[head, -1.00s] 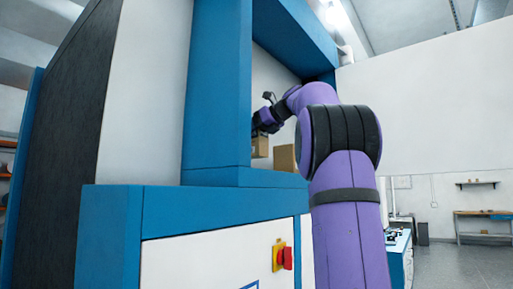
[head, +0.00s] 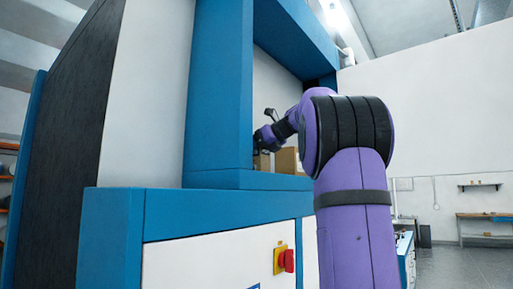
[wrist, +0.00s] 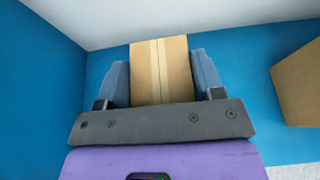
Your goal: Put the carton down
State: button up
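The carton (wrist: 162,70) is a brown box with a pale tape strip down its middle. In the wrist view it sits between the two blue fingers of my gripper (wrist: 162,82), which press against its left and right sides. In the head view my gripper (head: 268,139) is inside the blue-framed opening, and part of the carton (head: 262,161) shows below it, low near the sill. The frame's post and sill hide some of it. I cannot tell whether its underside touches the blue surface (wrist: 245,75).
A second brown carton (wrist: 301,85) stands to the right, apart from the held one; it also shows in the head view (head: 288,160). The blue post (head: 218,90) and sill (head: 225,180) bound the opening. A white wall rises behind.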

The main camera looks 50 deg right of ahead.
jog(key=o, duration=0.4)
jog(key=shift+c, duration=0.2)
jog(key=shift+r, duration=0.1)
jog(key=v, duration=1.2)
